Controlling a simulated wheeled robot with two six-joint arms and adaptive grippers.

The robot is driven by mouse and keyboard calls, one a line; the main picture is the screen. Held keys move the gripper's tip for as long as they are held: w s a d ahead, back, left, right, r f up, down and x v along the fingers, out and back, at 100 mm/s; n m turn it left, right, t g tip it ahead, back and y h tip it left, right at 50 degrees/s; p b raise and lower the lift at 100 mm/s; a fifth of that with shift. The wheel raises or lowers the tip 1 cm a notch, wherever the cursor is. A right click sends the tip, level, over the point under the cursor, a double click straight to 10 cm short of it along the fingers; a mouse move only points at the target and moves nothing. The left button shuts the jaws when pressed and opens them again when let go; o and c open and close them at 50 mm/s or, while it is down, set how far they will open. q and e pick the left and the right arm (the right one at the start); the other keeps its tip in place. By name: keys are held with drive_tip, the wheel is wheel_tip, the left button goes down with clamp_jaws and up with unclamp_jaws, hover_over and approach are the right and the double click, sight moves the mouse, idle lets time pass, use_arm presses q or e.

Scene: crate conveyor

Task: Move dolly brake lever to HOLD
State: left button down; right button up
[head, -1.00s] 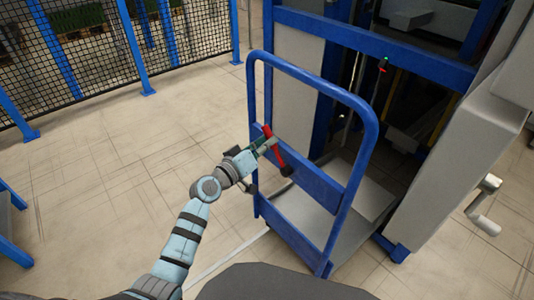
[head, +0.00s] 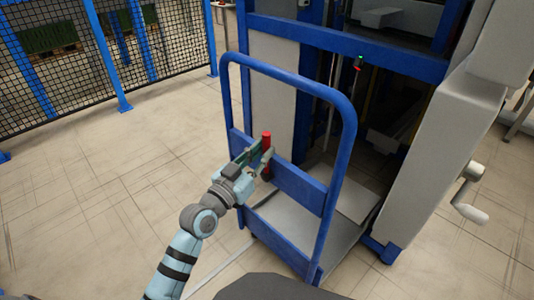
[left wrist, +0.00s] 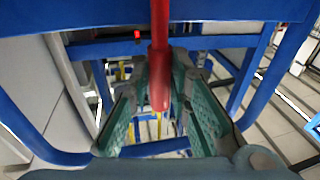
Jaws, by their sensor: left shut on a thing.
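The red brake lever (head: 266,137) is on the blue dolly frame (head: 349,130), by its cross panel, and stands nearly upright. My left gripper (head: 263,157) reaches it from the left and is shut on the lever, hiding its middle part. In the left wrist view the red lever (left wrist: 159,35) runs down between the two green finger pads of my left gripper (left wrist: 160,75). I cannot read any HOLD marking. My right gripper is out of view.
The dolly's grey deck (head: 340,238) lies behind the frame, in front of a blue and grey machine (head: 350,40). A crank handle (head: 468,195) sticks out at the right. A mesh fence (head: 60,75) stands at the back left. The floor at left is clear.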

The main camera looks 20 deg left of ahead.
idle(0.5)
use_arm(q)
drive_tip(key=c, duration=1.5)
unclamp_jaws()
drive_tip(key=shift+d, duration=0.1)
drive_tip(key=v, duration=1.2)
